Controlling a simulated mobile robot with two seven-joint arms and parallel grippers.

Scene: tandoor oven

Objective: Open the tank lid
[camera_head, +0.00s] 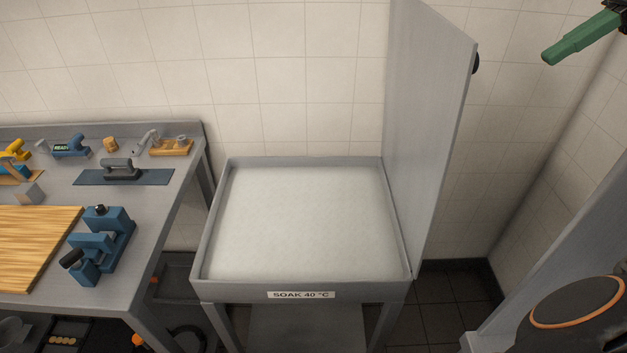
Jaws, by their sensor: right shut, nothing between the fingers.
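The tank (210,222) is a grey metal basin on legs, labelled "SOAK 40 °C", with a pale whitish surface inside. Its lid (425,130) is a flat grey panel standing upright along the tank's right edge, so the top of the tank is uncovered. A black knob (476,63) shows on the lid's right-hand face, partly hidden by the panel's edge. My right gripper (548,57), with green fingers, is at the top right, apart from the lid and to the right of the knob. It is shut and empty. My left gripper is not in view.
A grey workbench (165,225) at the left holds a blue clamp-like tool (103,243), a wooden board (35,240) and several hand tools. A tiled wall is behind the tank. Dark floor shows to the tank's right. A grey slanted structure (560,260) is at the lower right.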

